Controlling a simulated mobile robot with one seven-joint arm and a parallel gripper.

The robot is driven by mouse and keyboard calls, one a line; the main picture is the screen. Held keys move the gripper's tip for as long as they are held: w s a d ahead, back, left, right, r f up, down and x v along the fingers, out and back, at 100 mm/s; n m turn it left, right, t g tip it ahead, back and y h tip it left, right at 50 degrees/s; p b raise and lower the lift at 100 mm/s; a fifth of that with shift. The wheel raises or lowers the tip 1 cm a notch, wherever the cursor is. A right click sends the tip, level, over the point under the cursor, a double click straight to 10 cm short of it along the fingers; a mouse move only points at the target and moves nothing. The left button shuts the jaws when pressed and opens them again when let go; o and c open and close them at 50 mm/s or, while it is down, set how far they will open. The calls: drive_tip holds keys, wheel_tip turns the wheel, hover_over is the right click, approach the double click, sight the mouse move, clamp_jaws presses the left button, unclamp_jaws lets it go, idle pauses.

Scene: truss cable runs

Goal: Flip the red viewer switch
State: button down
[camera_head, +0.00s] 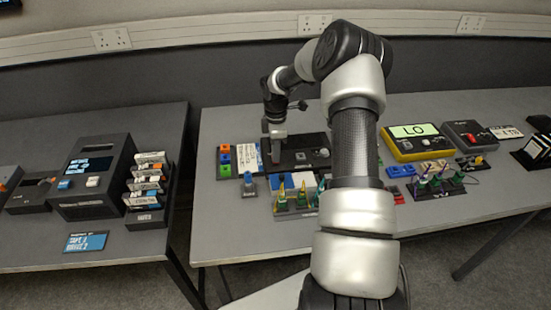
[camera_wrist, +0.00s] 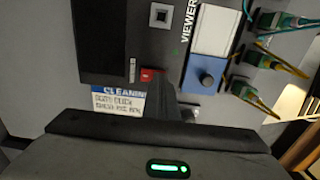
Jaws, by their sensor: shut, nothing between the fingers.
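The viewer is a flat black unit (camera_wrist: 110,45) marked VIEWER, rotated in the wrist view; in the head view it lies on the right-hand table (camera_head: 312,167), partly hidden by my arm. Its red switch (camera_wrist: 149,75) shows at the unit's near edge in the wrist view; I cannot make it out in the head view. My gripper (camera_wrist: 166,88) is shut and empty, its fingertips right beside the red switch. I cannot tell whether they touch it. In the head view my gripper (camera_head: 276,158) points down at the unit's left part.
A white card marked CLEANING (camera_wrist: 118,101) lies beside the switch. Green connectors with cables (camera_wrist: 270,58) stand farther right. A yellow meter reading LO (camera_head: 414,142) is farther along the table.

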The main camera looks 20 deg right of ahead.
wheel_tip(320, 180, up, 7)
drive_tip(key=p, duration=0.4)
drive_tip(key=shift+f, duration=0.15)
idle(0.5)
